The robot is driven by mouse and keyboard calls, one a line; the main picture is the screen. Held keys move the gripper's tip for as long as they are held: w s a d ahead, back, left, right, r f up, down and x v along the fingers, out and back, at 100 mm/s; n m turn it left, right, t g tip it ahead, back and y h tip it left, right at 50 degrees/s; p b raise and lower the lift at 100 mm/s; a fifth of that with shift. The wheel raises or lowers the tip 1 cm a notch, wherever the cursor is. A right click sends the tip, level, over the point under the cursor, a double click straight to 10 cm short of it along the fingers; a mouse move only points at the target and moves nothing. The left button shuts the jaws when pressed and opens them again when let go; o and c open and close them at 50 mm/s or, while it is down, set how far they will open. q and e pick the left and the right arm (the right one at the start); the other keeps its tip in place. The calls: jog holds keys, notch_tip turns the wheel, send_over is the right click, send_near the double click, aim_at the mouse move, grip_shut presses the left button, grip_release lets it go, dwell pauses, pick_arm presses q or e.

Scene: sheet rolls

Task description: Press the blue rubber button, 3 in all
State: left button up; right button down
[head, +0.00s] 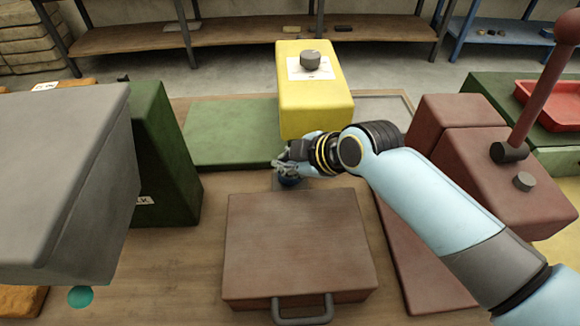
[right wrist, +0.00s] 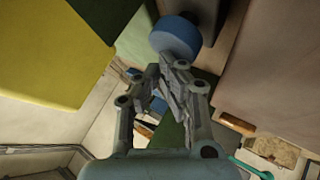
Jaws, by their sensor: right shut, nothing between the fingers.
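The blue rubber button (right wrist: 175,38) is a round blue cap just beyond my right fingertips in the right wrist view. In the head view the dark blue button (head: 290,181) is partly covered by my right gripper (head: 283,167), between the yellow box and the brown case. My right gripper also shows in the right wrist view (right wrist: 172,75), with its fingers closed together and empty. Its tips are close to the button's edge; I cannot tell whether they touch it. My left gripper is not in view.
A yellow box (head: 315,95) with a grey knob stands behind the button. A brown case (head: 297,245) with a handle lies in front. A reddish machine (head: 470,165) with a lever stands right, and a big grey block (head: 60,170) left. A green panel (head: 230,130) lies behind left.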

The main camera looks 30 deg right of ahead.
jog(key=shift+f+b, duration=0.4)
jog(key=shift+f, duration=0.2)
dwell(0.3)
jog(key=shift+r, duration=0.1)
jog(key=shift+r+p, duration=1.35)
jog(key=shift+p, duration=0.1)
notch_tip(320, 180, up, 5)
jog(key=p, duration=0.5)
dwell(1.5)
